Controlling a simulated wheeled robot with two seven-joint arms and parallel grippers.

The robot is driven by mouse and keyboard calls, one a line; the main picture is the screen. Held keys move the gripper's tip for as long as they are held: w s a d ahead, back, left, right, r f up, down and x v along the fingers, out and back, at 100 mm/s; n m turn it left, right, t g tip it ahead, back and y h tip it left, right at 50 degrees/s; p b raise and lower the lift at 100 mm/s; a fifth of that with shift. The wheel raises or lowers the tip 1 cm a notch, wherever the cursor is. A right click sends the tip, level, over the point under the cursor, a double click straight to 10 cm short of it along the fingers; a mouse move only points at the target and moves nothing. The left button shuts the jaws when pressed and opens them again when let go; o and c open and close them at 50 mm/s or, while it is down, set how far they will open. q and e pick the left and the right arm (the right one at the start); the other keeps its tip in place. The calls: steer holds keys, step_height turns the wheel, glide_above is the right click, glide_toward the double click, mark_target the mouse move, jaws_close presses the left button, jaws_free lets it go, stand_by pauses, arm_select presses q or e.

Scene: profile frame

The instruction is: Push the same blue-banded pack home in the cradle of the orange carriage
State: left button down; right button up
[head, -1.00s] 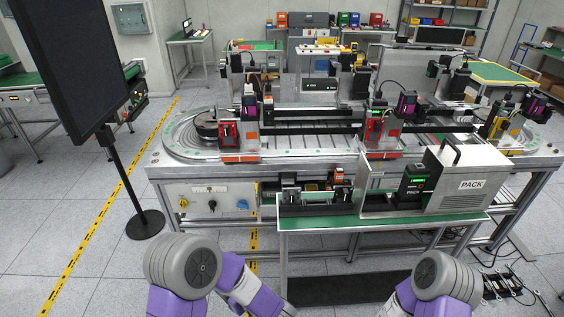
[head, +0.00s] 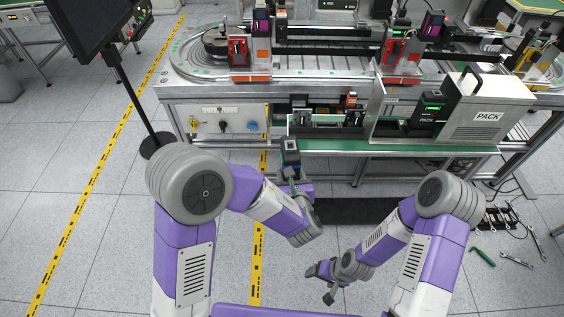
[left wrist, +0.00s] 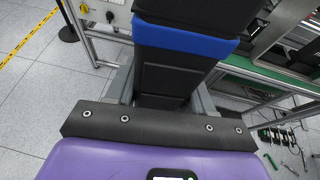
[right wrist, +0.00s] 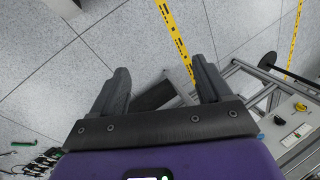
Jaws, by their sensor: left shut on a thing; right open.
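The blue-banded pack (head: 290,153) is dark and upright in my left gripper (head: 289,177), in front of the green bench's left end. In the left wrist view the black pack, with its blue band (left wrist: 182,39), stands between the shut fingers (left wrist: 162,88); its top is cut off. Two carriages on the track have orange front edges and red holders, one at left (head: 250,76) and one further right (head: 402,79). I cannot tell which is meant. My right gripper (head: 318,284) is open and empty, low over the floor; its spread fingers (right wrist: 160,68) show in the right wrist view.
The green-topped bench (head: 400,147) stands before the track, carrying a grey PACK box (head: 487,117) and a dark green-lit unit (head: 430,106). A monitor stand (head: 127,95) is at left. Tools (head: 515,259) lie on the floor at right.

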steer(key=w+r+n+t, duration=0.1)
steer(key=w+r, duration=0.4)
steer(key=w, duration=0.3)
steer(key=w+r+t, duration=0.1)
steer(key=w+r, duration=0.4)
steer(key=w, duration=0.3)
steer(key=w+a+r+n, duration=0.1)
steer(key=w+r, duration=0.2)
steer(key=r, duration=0.3)
steer(key=w+a+r, duration=0.2)
steer(key=w+r, duration=0.2)
steer(key=r, duration=0.2)
step_height(320, 180, up, 23)
steer(key=n+t+h, duration=0.2)
steer(key=n+h, duration=0.1)
glide_above(287, 149)
steer(key=s, duration=0.3)
steer(key=shift+w+d+r, duration=0.1)
steer(key=shift+w+d, duration=0.05)
steer(key=shift+d, duration=0.2)
steer(key=shift+f, duration=0.2)
steer(key=x, duration=1.1)
steer(key=shift+f, duration=0.25)
